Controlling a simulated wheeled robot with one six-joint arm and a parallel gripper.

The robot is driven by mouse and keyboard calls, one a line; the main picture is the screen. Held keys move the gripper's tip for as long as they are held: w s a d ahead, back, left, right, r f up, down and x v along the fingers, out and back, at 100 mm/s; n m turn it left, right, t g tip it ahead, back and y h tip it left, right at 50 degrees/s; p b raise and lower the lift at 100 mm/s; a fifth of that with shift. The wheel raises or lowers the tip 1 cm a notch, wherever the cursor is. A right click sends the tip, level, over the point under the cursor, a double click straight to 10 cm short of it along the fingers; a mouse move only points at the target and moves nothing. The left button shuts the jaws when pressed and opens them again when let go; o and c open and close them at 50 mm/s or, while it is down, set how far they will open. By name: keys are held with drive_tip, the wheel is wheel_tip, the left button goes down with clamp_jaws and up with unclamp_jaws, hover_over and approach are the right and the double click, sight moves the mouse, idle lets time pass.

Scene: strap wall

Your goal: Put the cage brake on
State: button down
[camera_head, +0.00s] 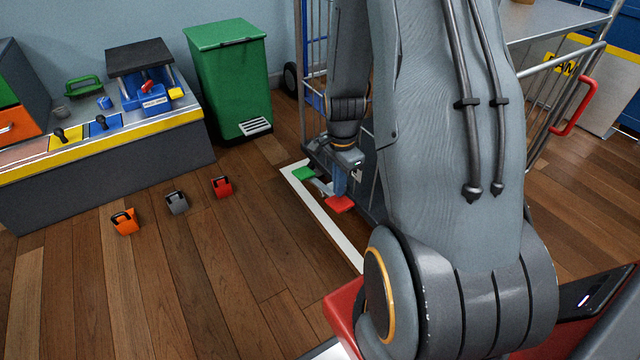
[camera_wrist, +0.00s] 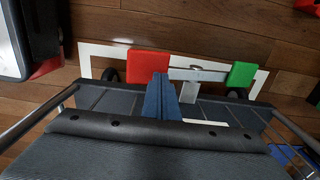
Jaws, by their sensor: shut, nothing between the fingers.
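The roll cage (camera_head: 303,70) stands on the wood floor at the middle right, partly hidden behind my arm. Low on its near side are a red pedal (camera_head: 340,205) and a green pedal (camera_head: 304,173). In the wrist view the red pedal (camera_wrist: 147,63) is left of the green pedal (camera_wrist: 242,74), with a grey bar between them. My gripper (camera_head: 340,188) points down, its blue fingers shut and empty. In the wrist view its tips (camera_wrist: 159,78) overlap the red pedal's right edge. I cannot tell whether they touch it, nor which pedal is lower.
A white outline (camera_head: 325,222) marks the floor around the cage's foot. A green bin (camera_head: 228,80) and a bench (camera_head: 100,150) stand left. An orange padlock-like block (camera_head: 125,221), a grey one (camera_head: 177,202) and a red one (camera_head: 222,187) lie on otherwise clear floor.

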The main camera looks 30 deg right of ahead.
drive_tip(key=shift+f, duration=0.4)
idle(0.3)
wheel_tip(320, 180, up, 7)
drive_tip(key=p, duration=0.7)
idle(0.5)
